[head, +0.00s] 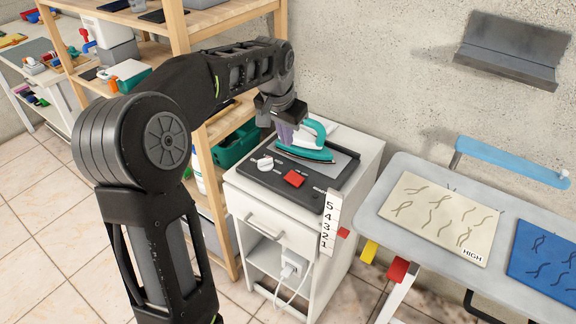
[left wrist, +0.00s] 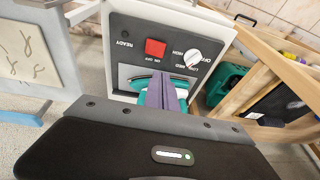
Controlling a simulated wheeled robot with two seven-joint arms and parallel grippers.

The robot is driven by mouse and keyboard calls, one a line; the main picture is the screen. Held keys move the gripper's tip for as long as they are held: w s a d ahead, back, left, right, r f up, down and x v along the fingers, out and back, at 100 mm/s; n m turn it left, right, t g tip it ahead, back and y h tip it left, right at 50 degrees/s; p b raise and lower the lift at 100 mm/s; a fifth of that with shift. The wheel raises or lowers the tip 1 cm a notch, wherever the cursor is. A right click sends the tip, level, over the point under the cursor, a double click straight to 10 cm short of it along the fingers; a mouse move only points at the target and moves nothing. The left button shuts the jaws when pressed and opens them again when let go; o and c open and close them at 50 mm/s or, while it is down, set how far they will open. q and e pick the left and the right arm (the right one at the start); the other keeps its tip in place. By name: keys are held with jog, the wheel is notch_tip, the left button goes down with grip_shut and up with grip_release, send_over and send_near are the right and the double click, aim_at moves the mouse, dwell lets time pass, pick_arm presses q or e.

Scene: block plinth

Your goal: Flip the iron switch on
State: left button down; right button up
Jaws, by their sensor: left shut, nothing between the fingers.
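The iron switch is a red rocker (head: 293,179) on a dark control panel (head: 262,182) on top of a white cabinet. In the left wrist view the red switch (left wrist: 155,47) has ON OFF lettering beside it. A teal and white iron (head: 309,153) stands on the panel's grey plate, behind the switch; it is partly hidden by my fingers in the left wrist view. My left gripper (head: 286,138) is shut and empty, its purplish fingers pointing down close to the iron, apart from the switch. Whether they touch the iron I cannot tell. My right gripper is not in view.
A white dial (head: 265,163) sits left of the switch. A numbered strip (head: 330,222) stands at the cabinet's front right corner. A wooden shelf (head: 185,30) is close on the left. An ironing board (head: 379,207) with cloths is on the right.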

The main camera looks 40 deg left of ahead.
aim_at(289, 173)
pick_arm(q)
jog(key=x, duration=0.4)
jog(key=p+x, duration=0.1)
jog(key=x, duration=0.7)
jog(key=shift+s+a+f, duration=0.25)
jog(key=shift+s, duration=0.1)
jog(key=shift+a+f, duration=0.1)
jog(key=shift+f, duration=0.35)
jog(key=shift+a+f+h, duration=0.2)
jog(key=shift+f+h, duration=0.1)
jog(key=shift+f, duration=0.05)
jog(key=shift+d, duration=0.15)
jog(key=shift+d+r, duration=0.3)
jog(key=shift+d, duration=0.3)
